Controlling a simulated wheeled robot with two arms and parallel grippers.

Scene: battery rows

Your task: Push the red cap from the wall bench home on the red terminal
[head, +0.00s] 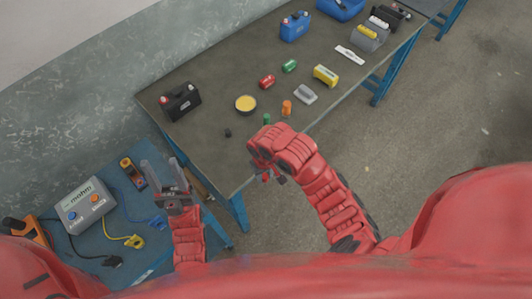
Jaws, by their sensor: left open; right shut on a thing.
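My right gripper (267,175) hangs just off the front edge of the grey-topped bench (205,140), its fingers mostly under the wrist. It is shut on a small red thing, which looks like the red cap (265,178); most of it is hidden. A black battery (181,103) stands at the bench's left end, with a red terminal (190,87) on its top, apart from my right gripper. A blue battery (295,28) farther back also shows a red spot on top. My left gripper (163,170) is open and empty near the blue-topped bench (135,225).
A yellow-topped tin (246,103), a small dark piece (228,132), a green piece (267,119) and an orange piece (286,108) stand between the black battery and my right arm. A grey meter (85,205) with cables lies on the blue-topped bench.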

